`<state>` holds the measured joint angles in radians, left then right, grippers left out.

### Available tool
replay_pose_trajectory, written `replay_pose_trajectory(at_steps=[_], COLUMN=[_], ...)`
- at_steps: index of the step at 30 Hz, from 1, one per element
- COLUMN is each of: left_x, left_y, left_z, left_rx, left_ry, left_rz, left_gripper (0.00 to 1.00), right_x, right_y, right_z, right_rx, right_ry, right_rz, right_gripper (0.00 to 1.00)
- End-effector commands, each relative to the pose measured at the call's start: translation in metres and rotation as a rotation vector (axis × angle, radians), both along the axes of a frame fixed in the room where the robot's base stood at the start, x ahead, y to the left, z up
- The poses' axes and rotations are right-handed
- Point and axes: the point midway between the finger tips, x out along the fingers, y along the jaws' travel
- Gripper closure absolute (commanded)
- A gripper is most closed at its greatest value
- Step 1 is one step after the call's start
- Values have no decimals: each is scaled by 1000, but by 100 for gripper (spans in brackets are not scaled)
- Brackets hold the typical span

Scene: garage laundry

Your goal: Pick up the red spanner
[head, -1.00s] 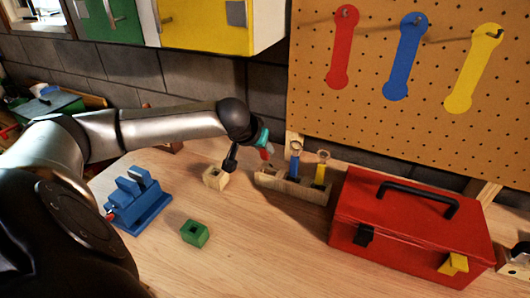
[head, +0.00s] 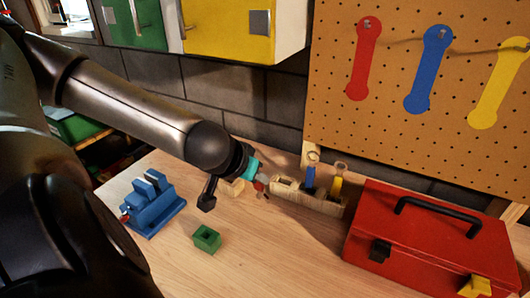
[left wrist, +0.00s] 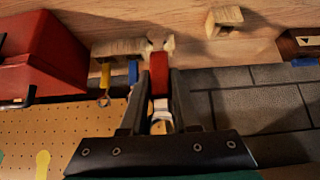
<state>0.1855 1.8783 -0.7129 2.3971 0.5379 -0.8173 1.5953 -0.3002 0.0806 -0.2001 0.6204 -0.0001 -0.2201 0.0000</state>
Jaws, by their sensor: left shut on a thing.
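My left gripper (head: 262,182) is shut on the red spanner (head: 259,187), just beside the left end of the wooden rack (head: 322,203). In the left wrist view the red spanner (left wrist: 159,76) lies between the two dark fingers, with the rack (left wrist: 118,47) close beyond it. The gripper covers much of the spanner in the head view. A blue spanner (head: 310,175) and a yellow spanner (head: 337,184) stand upright in the rack. I cannot tell whether the red spanner touches the rack. My right gripper is not in view.
A red toolbox (head: 425,240) stands right of the rack. A blue vise (head: 152,206), a green block (head: 206,239) and a wooden block (head: 236,186) are to the left. The pegboard (head: 440,135) rises behind. The front bench (head: 270,260) is clear.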

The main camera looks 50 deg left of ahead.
Motion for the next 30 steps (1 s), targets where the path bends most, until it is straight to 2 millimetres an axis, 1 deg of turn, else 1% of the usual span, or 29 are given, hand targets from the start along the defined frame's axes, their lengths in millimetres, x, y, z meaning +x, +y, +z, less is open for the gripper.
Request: replay_pose_trajectory(at_steps=[4,6,16,22,27,30], left_x=[-23,-26,-46,-63,-77,-83], left_y=[-8,-8,-16,-20,-25,-26], left_z=[0,4,5,10,17,18], left_rx=[1,-3,-4,-31,-60,-70], left_ry=[-3,1,-1,97,184,220], left_rz=[-1,3,0,1,0,1], left_gripper=[100,100,100,100,100,100], right_x=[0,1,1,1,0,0], right_y=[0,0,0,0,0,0], right_z=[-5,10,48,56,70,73], right_rx=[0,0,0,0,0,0], right_ry=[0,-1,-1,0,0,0], right_rz=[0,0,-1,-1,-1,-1], right_gripper=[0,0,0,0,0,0])
